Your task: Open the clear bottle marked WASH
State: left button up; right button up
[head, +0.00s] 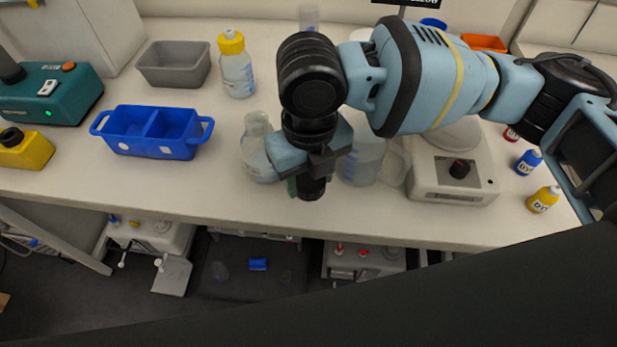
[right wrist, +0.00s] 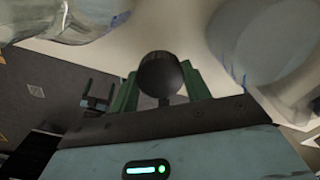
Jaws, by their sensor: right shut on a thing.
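A clear bottle (head: 257,158) with liquid in it stands upright on the bench, and its neck shows no cap. I cannot read a WASH mark on it. My right gripper (head: 308,186) is just right of this bottle, apart from its neck as far as I can tell. It is shut on a round black cap (right wrist: 160,74), which shows between the green fingers (right wrist: 160,92) in the right wrist view. My left gripper is not in view.
A clear jug (head: 364,165) stands close right of my right gripper, partly hidden by the arm. A yellow-capped clear bottle (head: 236,70), a blue divided tray (head: 160,147) and a grey bin (head: 174,78) are to the left. A white device (head: 450,184) stands right. The bench front is clear.

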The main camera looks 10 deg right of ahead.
aim_at(309, 182)
jog(key=shift+w+d, duration=0.1)
jog(key=shift+w, duration=0.5)
jog(key=shift+w+f, duration=0.15)
jog(key=shift+f, duration=1.65)
jog(key=shift+f, duration=0.1)
jog(key=o, duration=1.1)
